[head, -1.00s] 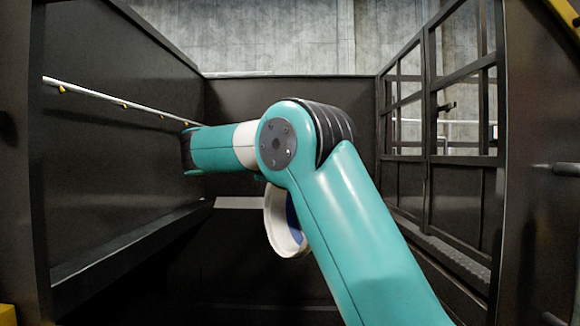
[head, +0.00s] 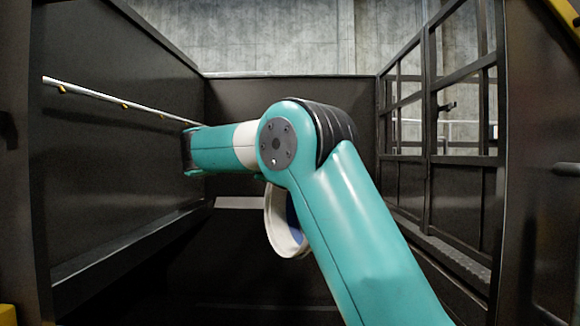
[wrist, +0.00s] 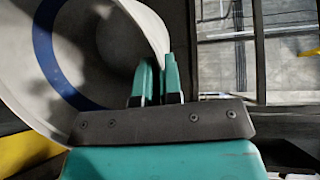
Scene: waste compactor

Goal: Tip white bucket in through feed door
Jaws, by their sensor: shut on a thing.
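The white bucket (head: 273,222) shows in the head view below and partly behind my teal arm, inside the dark bay. It is tilted on its side, with its rim and a strip of blue visible. In the wrist view the bucket (wrist: 105,40) fills the upper left, with a blue band (wrist: 50,58) curving across its surface. My gripper (wrist: 158,75) is shut on the bucket's wall near its edge. In the head view the fingers are hidden behind the arm. The feed door cannot be picked out for certain; the bay opening frames the head view.
Dark walls stand on the left (head: 120,130) and at the back (head: 230,110). A pale rail (head: 110,100) runs along the left wall. A barred, windowed panel (head: 440,120) stands on the right. The bay's dark lower space (head: 180,270) looks empty. A yellow part (wrist: 25,155) shows at lower left in the wrist view.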

